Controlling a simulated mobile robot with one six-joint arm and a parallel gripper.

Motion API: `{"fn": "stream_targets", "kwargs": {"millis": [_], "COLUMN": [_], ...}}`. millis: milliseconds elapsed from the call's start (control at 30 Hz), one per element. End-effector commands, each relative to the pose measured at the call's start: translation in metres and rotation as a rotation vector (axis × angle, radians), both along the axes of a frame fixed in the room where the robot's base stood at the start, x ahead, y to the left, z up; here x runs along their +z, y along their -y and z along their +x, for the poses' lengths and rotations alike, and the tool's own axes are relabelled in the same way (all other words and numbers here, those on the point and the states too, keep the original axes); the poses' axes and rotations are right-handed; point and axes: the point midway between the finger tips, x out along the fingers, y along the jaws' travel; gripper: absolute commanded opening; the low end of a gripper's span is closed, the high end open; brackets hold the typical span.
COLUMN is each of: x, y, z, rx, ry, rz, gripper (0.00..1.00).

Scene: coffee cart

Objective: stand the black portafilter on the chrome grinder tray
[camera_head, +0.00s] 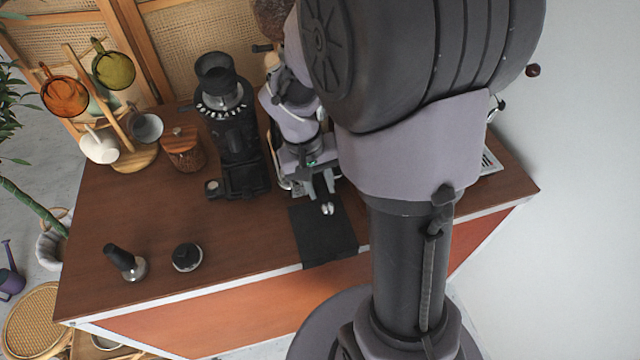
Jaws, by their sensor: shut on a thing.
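My gripper (323,188) is over the back edge of the black mat, right of the grinder, with its fingers pointing toward the front. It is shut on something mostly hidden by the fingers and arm. A small bright double piece (327,209) shows at the fingertips. The held thing appears to be the black portafilter, as no other portafilter is in view; its handle and basket cannot be made out. The grinder (232,135) stands upright at the back, left of my gripper. Its tray (245,181) looks black here, not chrome, and appears empty.
A black mat (323,240) lies at the front edge. A wooden jar (182,150) and cup rack (130,130) are left of the grinder. My arm hides the machine area.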

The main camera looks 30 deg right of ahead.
Motion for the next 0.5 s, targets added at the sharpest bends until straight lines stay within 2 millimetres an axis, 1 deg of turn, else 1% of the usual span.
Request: {"fn": "stream_targets", "kwargs": {"millis": [500], "x": [-0.0073], "y": [-0.0003], "z": [-0.0010], "rx": [-0.001], "ry": [-0.003], "rz": [0.001], "gripper": [0.00]}}
